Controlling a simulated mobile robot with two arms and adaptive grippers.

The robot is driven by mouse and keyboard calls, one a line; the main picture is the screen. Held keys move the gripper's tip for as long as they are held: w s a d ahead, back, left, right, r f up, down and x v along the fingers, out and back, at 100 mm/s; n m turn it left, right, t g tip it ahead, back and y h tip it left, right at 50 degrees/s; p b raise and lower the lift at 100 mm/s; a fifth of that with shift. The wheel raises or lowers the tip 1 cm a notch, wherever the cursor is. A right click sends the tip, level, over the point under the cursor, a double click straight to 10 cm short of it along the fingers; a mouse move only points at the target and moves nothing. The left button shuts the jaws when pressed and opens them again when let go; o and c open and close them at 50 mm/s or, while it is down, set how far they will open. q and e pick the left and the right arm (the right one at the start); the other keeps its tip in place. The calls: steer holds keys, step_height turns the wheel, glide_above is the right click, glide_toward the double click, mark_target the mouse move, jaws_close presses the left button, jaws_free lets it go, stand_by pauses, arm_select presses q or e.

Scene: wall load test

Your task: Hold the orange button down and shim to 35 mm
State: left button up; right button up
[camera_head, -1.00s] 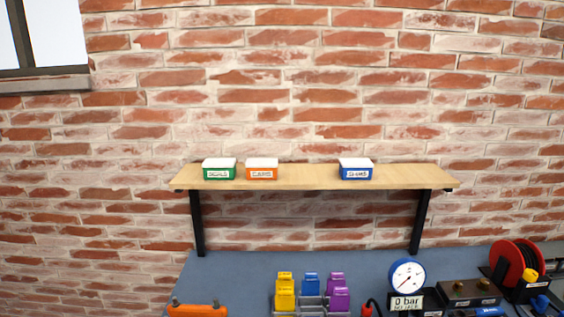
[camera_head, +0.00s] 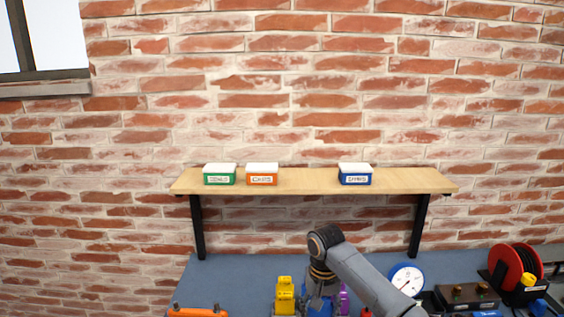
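My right arm comes in from the lower right, and its wrist bends down over the rack of labelled blocks. My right gripper (camera_head: 320,290) is at the blocks, seen from behind and above; its fingertips are hidden, so I cannot tell whether it holds anything. Yellow blocks (camera_head: 285,300) stand just left of it. A blue block (camera_head: 319,307) and a purple block (camera_head: 344,301) are partly covered by it. The pressure gauge (camera_head: 406,279) is partly behind my arm. I see no orange button. My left gripper is out of view.
A wooden shelf (camera_head: 410,181) on black brackets holds a green box (camera_head: 219,175), an orange box (camera_head: 262,175) and a blue box (camera_head: 355,175). An orange tool (camera_head: 198,312) lies front left. A red reel (camera_head: 514,265) stands right. The blue bench (camera_head: 235,275) is clear at its back left.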

step_height(320, 180, down, 5)
steer(key=shift+r, duration=0.1)
stand_by(0.5)
